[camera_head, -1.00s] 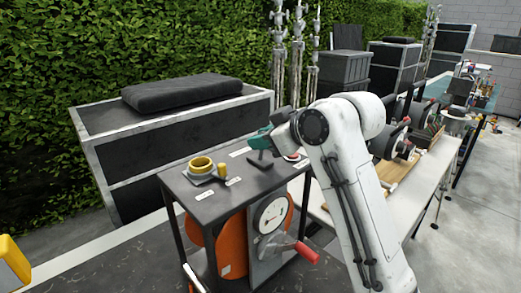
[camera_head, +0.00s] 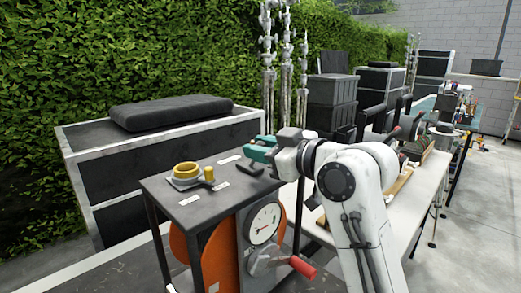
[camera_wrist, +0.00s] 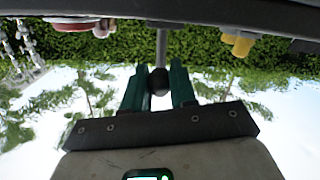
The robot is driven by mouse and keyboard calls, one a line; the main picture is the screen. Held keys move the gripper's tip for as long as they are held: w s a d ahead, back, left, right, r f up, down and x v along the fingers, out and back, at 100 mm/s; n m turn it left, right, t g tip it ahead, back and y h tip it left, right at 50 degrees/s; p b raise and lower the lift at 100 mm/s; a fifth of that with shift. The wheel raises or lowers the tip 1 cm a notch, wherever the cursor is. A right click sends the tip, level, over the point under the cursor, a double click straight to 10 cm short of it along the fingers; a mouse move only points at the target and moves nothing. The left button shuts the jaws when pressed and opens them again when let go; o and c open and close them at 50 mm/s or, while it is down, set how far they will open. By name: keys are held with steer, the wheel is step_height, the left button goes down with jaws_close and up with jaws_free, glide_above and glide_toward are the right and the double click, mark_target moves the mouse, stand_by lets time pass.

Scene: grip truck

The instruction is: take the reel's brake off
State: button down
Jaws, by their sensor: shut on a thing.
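The orange reel (camera_head: 191,254) sits inside a dark-topped stand, behind a grey panel with a round white dial (camera_head: 262,223). A crank with a red handle (camera_head: 301,268) sticks out below the dial. My gripper (camera_head: 258,151), with green fingers, is at the right back of the stand's top. In the wrist view my gripper (camera_wrist: 158,82) is shut on a dark round knob (camera_wrist: 158,80) at the end of a grey rod (camera_wrist: 161,48). The knob is between the two fingers. In the head view the knob is hidden by the gripper, and how the rod joins the stand is unclear.
A yellow ring (camera_head: 186,170) and a small yellow peg (camera_head: 209,173) stand on the stand's top among white labels. A large case with a black cushion (camera_head: 170,112) is behind. A white bench (camera_head: 402,230) with gear stands at right.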

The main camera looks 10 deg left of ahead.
steer(key=c, duration=0.9)
jaws_free()
steer(key=shift+d, duration=0.1)
steer(key=b+v, duration=0.1)
steer(key=v, duration=0.9)
steer(key=shift+s+d, duration=0.25)
